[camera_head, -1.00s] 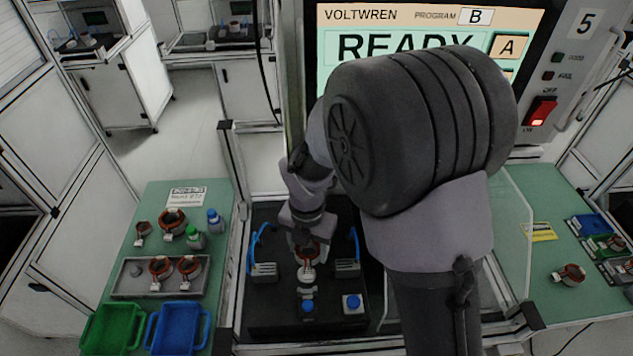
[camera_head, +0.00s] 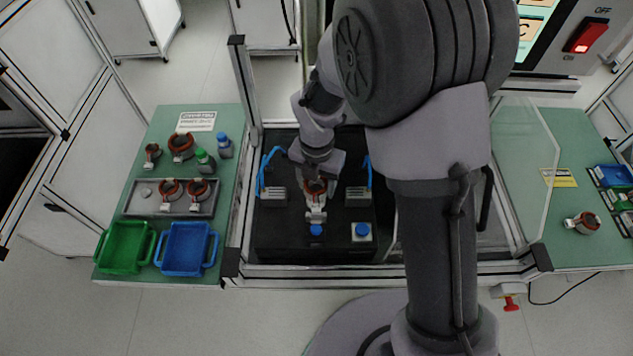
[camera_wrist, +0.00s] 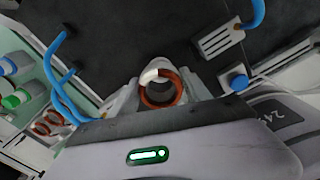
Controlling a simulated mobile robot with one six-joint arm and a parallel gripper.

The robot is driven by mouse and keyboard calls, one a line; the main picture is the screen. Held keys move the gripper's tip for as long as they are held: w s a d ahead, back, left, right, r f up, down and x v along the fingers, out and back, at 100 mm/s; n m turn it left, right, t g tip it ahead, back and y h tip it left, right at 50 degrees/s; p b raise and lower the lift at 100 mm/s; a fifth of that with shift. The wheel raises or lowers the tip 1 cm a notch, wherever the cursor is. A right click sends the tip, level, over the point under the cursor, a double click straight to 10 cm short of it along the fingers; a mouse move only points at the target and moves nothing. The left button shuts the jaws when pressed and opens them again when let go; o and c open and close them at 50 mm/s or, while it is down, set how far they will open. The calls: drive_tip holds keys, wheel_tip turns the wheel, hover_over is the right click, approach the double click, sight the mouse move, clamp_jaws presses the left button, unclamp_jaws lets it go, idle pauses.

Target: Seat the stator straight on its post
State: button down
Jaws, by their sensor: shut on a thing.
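The stator, a copper-red ring with a white part, is in my gripper above the black test bed (camera_head: 275,235). In the head view the stator (camera_head: 315,187) shows just below my gripper (camera_head: 316,178). In the wrist view the stator (camera_wrist: 160,90) is seen nearly end-on, with its dark bore open toward the camera. The two fingers of my gripper (camera_wrist: 160,92) are shut on its sides. The post is hidden, so I cannot tell whether the stator touches it or sits straight.
Blue-hosed clamp blocks stand left (camera_head: 273,195) and right (camera_head: 357,196) of the stator. Blue buttons (camera_head: 361,230) are at the bed's front. Left is a green table (camera_head: 160,125) with spare stators, bottles, and green (camera_head: 124,247) and blue (camera_head: 186,249) trays. A clear panel (camera_head: 525,170) stands right.

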drive_tip(key=shift+f, duration=0.2)
drive_tip(key=shift+f+b, duration=0.9)
drive_tip(key=shift+f, duration=0.2)
drive_tip(key=shift+f, duration=0.2)
drive_tip(key=shift+f, duration=0.35)
drive_tip(key=shift+c, duration=2.1)
unclamp_jaws()
